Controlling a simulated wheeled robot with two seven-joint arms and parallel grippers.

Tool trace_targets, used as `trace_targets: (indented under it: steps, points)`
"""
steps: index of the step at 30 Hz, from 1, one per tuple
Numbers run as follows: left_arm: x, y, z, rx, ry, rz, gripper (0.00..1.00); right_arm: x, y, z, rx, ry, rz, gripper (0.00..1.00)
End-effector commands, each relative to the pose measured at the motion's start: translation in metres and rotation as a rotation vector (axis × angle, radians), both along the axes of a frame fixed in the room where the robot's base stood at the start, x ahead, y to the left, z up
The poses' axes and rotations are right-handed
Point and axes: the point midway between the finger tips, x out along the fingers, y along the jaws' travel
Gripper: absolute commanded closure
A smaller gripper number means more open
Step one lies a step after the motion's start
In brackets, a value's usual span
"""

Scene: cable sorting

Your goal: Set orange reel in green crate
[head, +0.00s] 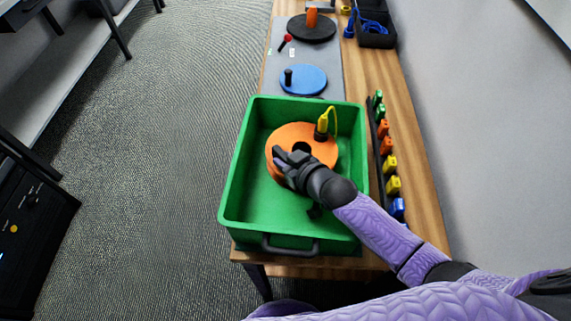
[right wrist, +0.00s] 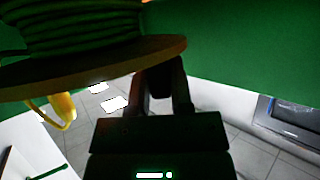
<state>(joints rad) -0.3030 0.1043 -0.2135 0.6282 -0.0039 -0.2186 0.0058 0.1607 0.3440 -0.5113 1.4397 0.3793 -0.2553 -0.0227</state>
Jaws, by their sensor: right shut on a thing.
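The orange reel (head: 292,136) lies roughly flat within the walls of the green crate (head: 240,190), towards its far side. A yellow plug (head: 322,123) on a thin yellow cable stands at its right edge. I cannot tell whether the reel touches the crate floor. My left gripper is not in view.
A blue disc (head: 303,80) with a black peg lies on a grey mat (head: 331,62) beyond the crate. A black reel (head: 311,28) stands farther back. A strip of coloured plugs (head: 386,145) runs along the crate's right. A black bin (head: 377,38) with blue cable is at the back.

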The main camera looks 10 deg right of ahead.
Motion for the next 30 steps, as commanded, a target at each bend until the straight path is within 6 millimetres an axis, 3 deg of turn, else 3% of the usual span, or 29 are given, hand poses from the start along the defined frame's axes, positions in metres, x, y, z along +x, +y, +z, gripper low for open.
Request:
trace_targets:
  steps: [5, 6, 10, 19, 30]
  points:
    - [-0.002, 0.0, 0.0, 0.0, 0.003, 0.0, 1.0, 0.0, 0.0, -0.001, 0.0, -0.001, 0.0, 1.0]
    - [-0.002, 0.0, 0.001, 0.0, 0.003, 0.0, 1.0, 0.0, 0.0, 0.0, 0.0, 0.001, 0.0, 0.65]
    - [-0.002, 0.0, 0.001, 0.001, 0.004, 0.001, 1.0, 0.0, 0.0, 0.0, 0.0, 0.0, 0.0, 0.39]
    - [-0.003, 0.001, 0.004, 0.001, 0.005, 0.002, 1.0, -0.001, 0.0, 0.004, -0.001, 0.0, 0.0, 0.39]
    - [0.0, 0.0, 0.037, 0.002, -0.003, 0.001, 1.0, -0.058, -0.027, 0.035, 0.0, 0.001, 0.0, 0.39]
